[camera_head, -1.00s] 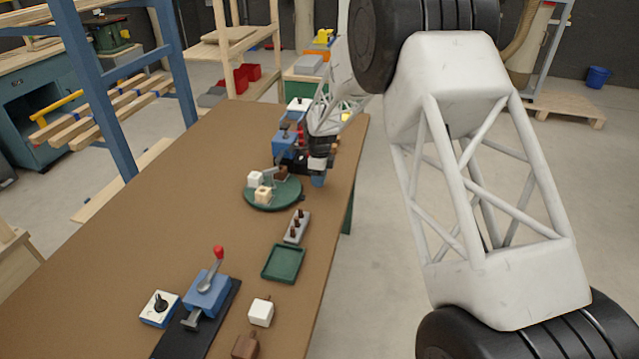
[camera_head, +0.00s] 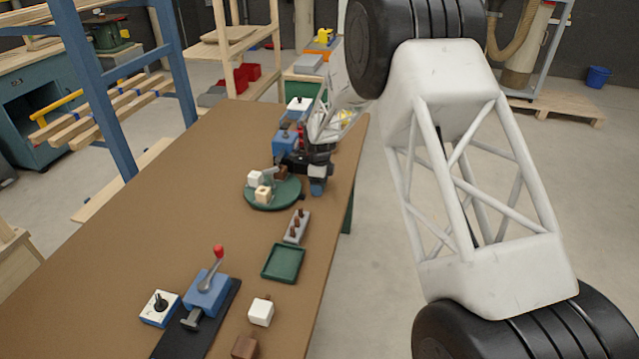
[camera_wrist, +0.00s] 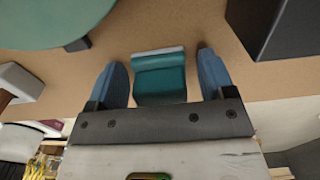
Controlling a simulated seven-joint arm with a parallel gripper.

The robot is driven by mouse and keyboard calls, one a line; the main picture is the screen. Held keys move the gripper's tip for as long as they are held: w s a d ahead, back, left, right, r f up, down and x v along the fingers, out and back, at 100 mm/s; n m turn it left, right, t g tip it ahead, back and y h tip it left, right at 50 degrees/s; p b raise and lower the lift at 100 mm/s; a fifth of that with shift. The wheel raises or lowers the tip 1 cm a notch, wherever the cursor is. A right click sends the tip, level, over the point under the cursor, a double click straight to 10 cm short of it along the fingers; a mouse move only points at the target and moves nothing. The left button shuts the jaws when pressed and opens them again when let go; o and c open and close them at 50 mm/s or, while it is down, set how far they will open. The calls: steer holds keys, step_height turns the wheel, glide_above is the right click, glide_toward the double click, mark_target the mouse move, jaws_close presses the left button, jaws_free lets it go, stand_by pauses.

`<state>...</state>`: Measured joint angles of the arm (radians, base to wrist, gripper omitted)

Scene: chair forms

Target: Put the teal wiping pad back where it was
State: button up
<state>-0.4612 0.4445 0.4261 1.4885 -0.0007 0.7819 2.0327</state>
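The teal wiping pad (camera_wrist: 160,82), with a pale grey strip along its far edge, shows in the wrist view between the two blue fingertips of my gripper (camera_wrist: 163,80). The fingers are apart, with a narrow gap on the pad's left and a wider one on its right. I cannot tell how high the fingers are above the brown table (camera_wrist: 200,30). In the head view my gripper (camera_head: 318,186) points down near the table's right edge, just right of the green round turntable (camera_head: 262,205). I cannot make out the pad there.
White, tan and brown blocks sit on the turntable. A grey holder with brown pegs (camera_head: 297,226) and a green tray (camera_head: 283,263) lie nearer. A blue lever clamp (camera_head: 206,292) stands at the front. A dark block (camera_wrist: 285,25) is at the wrist view's upper right. The table's left side is clear.

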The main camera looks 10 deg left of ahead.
step_height(320, 180, up, 12)
steer(key=shift+r, duration=0.15)
stand_by(0.8)
stand_by(0.7)
steer(key=shift+d+r, duration=0.1)
